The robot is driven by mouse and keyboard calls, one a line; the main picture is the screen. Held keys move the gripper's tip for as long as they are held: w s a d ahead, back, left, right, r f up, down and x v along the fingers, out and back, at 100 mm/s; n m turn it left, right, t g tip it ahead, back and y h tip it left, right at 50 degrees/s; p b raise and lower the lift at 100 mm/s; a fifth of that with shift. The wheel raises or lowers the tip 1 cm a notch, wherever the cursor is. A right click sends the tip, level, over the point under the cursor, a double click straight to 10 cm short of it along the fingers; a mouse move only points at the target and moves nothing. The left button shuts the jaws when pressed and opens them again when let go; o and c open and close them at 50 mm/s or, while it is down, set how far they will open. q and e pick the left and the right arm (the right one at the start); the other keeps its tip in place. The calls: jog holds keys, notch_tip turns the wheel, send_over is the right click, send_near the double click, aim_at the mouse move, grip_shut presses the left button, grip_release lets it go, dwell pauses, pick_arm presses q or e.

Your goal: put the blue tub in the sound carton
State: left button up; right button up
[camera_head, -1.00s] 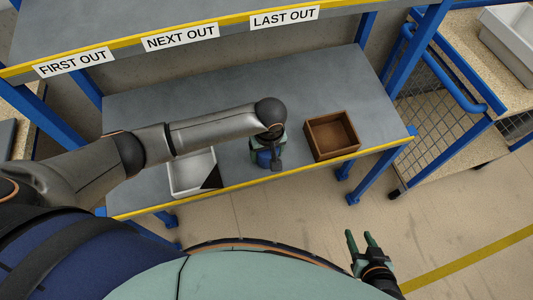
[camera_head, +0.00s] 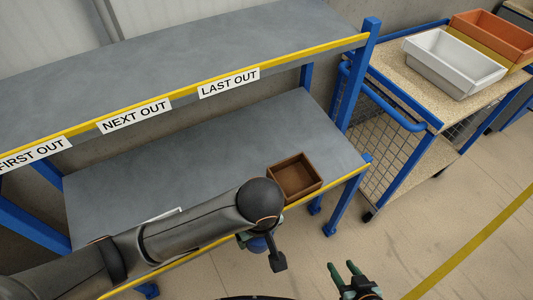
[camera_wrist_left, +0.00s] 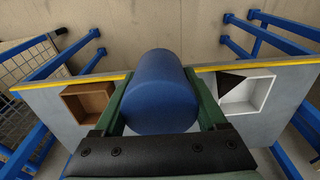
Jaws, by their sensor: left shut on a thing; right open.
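The blue tub (camera_wrist_left: 162,92) is held between the two green fingers of my left gripper (camera_wrist_left: 163,84) in the left wrist view. In the head view the tub (camera_head: 258,245) is mostly hidden by my left wrist and appears just past the shelf's front edge. A brown carton (camera_head: 307,189), open on top and looking whole, stands on the lower shelf, beyond the tub. It also shows in the left wrist view (camera_wrist_left: 73,105). A white carton (camera_wrist_left: 262,93) with a dark triangular patch at one corner shows there too; my arm mostly hides it in the head view. My right gripper (camera_head: 343,266) is open and empty over the floor.
The lower shelf (camera_head: 130,190) has a yellow front edge and blue posts. An upper shelf (camera_head: 180,65) with labels overhangs it. A cart (camera_head: 405,80) at right carries a white tray (camera_head: 455,65) and an orange tray (camera_head: 490,38).

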pick_arm(q)
jog(key=w+a+r+m, duration=0.3)
jog(key=a+r, duration=0.4)
jog(key=w+a+r+m, duration=0.3)
jog(key=a+r, duration=0.3)
jog(key=a, duration=0.2)
jog(key=shift+w+r+m+h, duration=0.3)
jog(key=shift+w+r+h, duration=0.1)
jog(key=shift+w, duration=0.05)
jog(key=shift+f, duration=0.1)
